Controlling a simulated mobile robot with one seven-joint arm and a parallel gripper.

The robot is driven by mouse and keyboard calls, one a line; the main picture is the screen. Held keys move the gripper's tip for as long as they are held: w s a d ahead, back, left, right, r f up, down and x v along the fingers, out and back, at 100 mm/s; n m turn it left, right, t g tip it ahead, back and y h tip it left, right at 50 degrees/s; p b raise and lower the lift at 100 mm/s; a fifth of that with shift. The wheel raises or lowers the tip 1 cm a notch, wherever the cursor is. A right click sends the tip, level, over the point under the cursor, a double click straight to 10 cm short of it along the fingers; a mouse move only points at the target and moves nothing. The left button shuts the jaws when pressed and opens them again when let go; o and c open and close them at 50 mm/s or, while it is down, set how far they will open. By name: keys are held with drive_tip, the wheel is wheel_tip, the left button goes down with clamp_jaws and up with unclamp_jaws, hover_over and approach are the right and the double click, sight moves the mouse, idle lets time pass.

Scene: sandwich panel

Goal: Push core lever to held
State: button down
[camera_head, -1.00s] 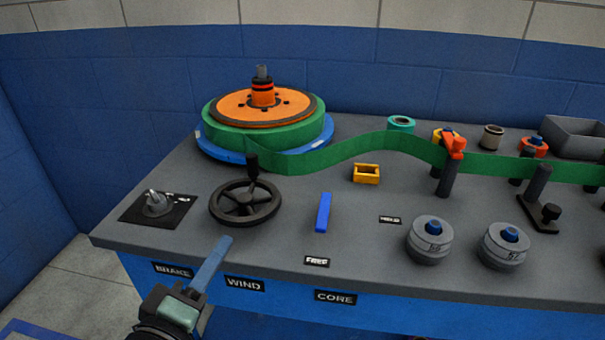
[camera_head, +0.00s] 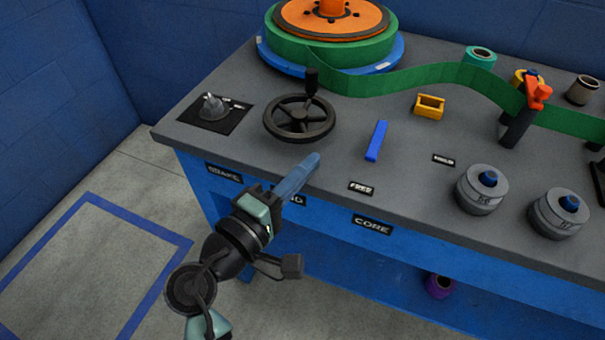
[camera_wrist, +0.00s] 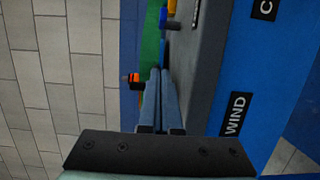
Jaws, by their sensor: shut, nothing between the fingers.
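The core lever is a blue bar (camera_head: 376,141) on the grey bench top, above the CORE label (camera_head: 372,225) on the front edge. A FREE label (camera_head: 361,188) lies in front of it and a small dark label, likely HELD (camera_head: 443,159), lies to its right. The lever's near end is closer to the FREE label. My gripper (camera_head: 313,162) is shut and empty over the front edge, left of the lever and apart from it. In the wrist view its long fingers (camera_wrist: 158,98) are together, pointing along the bench.
A black handwheel (camera_head: 299,119) with an upright knob stands left of the lever, behind my gripper. A yellow block (camera_head: 429,106) and two grey weights (camera_head: 481,189) stand to the lever's right. A green band (camera_head: 440,79) crosses behind. The brake knob (camera_head: 213,107) is far left.

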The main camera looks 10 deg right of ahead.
sight(352, 171)
drive_tip(key=x, duration=0.6)
drive_tip(key=s+d, duration=0.2)
drive_tip(key=shift+d, duration=0.35)
drive_tip(key=shift+s+d, duration=0.2)
drive_tip(key=shift+d, duration=0.1)
drive_tip(key=shift+s, duration=0.1)
drive_tip(key=shift+s+d+n+t+y+p, duration=0.15)
drive_tip(key=shift+n+t+y+p, duration=0.25)
drive_tip(key=shift+t+p, duration=0.1)
